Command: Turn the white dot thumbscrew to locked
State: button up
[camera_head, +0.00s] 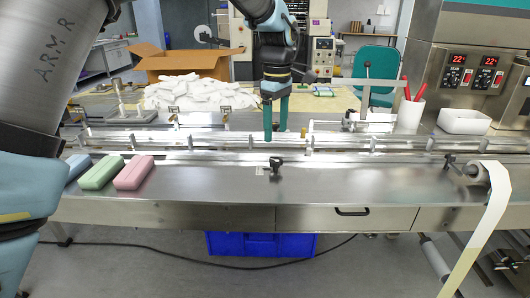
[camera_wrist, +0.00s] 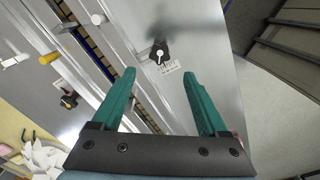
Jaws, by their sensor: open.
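A black thumbscrew (camera_head: 276,165) stands on the steel deck in front of the conveyor rails, with a small printed label beside it. In the wrist view the thumbscrew (camera_wrist: 160,52) shows a white mark on its top, and the label (camera_wrist: 168,68) lies just below it. My gripper (camera_head: 276,130) is open and empty, its teal fingers pointing down over the rails, behind and above the thumbscrew. In the wrist view my gripper (camera_wrist: 159,75) has its fingers apart, with the thumbscrew beyond the tips and between them. I cannot read the label.
Another black knob (camera_wrist: 68,100) with an orange mark sits across the rails (camera_wrist: 100,55). Green (camera_head: 101,172) and pink (camera_head: 133,173) bars lie at the deck's left, beside a blue one. A film strip (camera_head: 484,225) hangs at right. The deck around the thumbscrew is clear.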

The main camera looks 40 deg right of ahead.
aim_at(276, 160)
notch_tip(276, 160, down, 8)
jog(key=shift+f+p, duration=0.25)
jog(key=shift+p, duration=0.4)
jog(key=shift+c, duration=0.3)
grip_shut()
